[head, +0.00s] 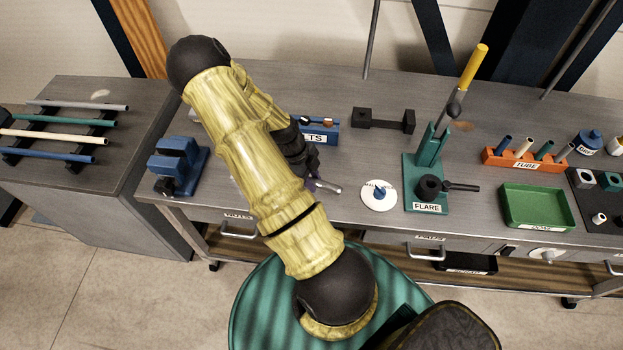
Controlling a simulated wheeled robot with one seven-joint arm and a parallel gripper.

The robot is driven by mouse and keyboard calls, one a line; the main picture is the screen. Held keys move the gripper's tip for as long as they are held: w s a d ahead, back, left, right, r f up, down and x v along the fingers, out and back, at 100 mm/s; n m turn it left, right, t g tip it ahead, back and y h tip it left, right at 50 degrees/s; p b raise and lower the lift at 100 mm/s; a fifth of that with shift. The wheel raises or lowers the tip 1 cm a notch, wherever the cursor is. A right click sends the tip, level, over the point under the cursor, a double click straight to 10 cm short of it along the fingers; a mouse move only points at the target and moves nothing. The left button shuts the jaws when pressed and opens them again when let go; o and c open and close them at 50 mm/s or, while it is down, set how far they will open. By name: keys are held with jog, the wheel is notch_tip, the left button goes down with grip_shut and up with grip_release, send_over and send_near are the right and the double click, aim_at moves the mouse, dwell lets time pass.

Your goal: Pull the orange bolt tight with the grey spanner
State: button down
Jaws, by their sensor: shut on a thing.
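My gripper (309,168) is low over the middle of the bench, left of the white disc, and mostly hidden behind my own yellow arm. It is shut on a small grey thing (328,186) whose end sticks out to the right. This looks like the grey spanner, but its jaw end is hidden. A bit of purple shows beside it. A blue holder (325,137), its label partly covered and ending in "TS", stands just behind my gripper with small bolt-like pieces in it. I cannot make out the orange bolt for certain.
A blue vise (178,163) stands at the bench's left end. A white disc (379,196) and a green flare press (426,180) stand to the right. Beyond are an orange tube rack (525,160) and green tray (537,207). A black stand (383,121) sits behind.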

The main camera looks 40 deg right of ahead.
jog(key=shift+f+b, duration=0.85)
jog(key=shift+f, duration=0.25)
dwell(0.5)
jog(key=shift+s+a+m+g+y+p, duration=0.15)
jog(key=shift+s+a+m+y+p, duration=0.1)
jog(key=shift+a+m, duration=0.3)
jog(key=shift+s+a+m+g+y+p, duration=0.2)
jog(key=shift+a+m, duration=0.2)
jog(key=shift+m, duration=0.25)
dwell(0.5)
jog(key=shift+a+m, duration=0.3)
jog(key=shift+m, duration=0.1)
jog(key=shift+a+y, duration=0.2)
jog(key=shift+y, duration=0.05)
jog(key=shift+s+a+m+p, duration=0.1)
jog(key=shift+a+m+p, duration=0.2)
jog(key=shift+m, duration=0.2)
jog(key=shift+a, duration=0.2)
dwell(0.6)
jog(key=shift+d, duration=0.1)
jog(key=shift+d+n, duration=0.4)
jog(key=shift+w, duration=0.2)
